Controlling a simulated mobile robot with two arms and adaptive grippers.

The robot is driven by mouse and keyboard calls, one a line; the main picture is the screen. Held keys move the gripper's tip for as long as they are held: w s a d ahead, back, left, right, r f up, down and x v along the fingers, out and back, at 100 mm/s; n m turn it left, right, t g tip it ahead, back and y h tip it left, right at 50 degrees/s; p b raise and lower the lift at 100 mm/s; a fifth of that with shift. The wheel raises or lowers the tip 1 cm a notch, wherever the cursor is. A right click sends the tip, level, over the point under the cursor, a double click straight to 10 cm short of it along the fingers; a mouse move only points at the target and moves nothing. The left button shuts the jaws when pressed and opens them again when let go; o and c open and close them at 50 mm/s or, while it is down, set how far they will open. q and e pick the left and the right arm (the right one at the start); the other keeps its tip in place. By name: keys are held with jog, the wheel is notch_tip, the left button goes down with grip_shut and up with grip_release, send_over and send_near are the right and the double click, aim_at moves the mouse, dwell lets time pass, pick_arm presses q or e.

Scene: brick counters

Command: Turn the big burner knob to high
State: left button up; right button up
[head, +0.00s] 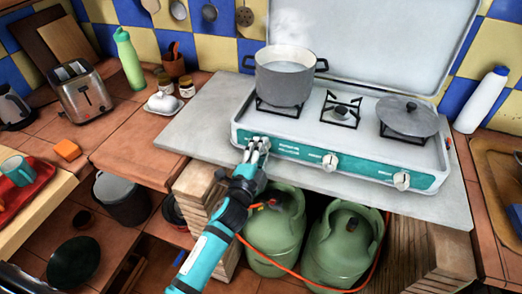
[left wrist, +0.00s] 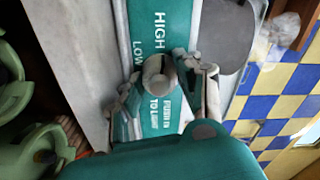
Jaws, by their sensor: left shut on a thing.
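A white gas stove (head: 325,130) has a teal front panel with several round knobs. My left gripper (head: 257,147) reaches up to the leftmost knob, below the steaming grey pot (head: 283,80), and largely covers it in the head view. In the left wrist view my left gripper (left wrist: 165,88) has a finger on either side of that pale knob (left wrist: 157,75) and is shut on it. HIGH, LOW and PUSH IN TO LIGHT are printed beside the knob. I cannot tell the knob's exact setting. My right gripper is not in view.
The middle knob (head: 330,162) and right knob (head: 401,180) are free. Green gas bottles (head: 343,245) and an orange hose stand under the stove. A white bottle (head: 481,100) stands at the right.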

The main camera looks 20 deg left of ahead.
pick_arm(q)
jog(key=shift+n, duration=0.8)
jog(key=o, duration=1.1)
jog(key=shift+o, duration=0.2)
jog(key=s, duration=1.2)
jog(key=shift+a, duration=0.25)
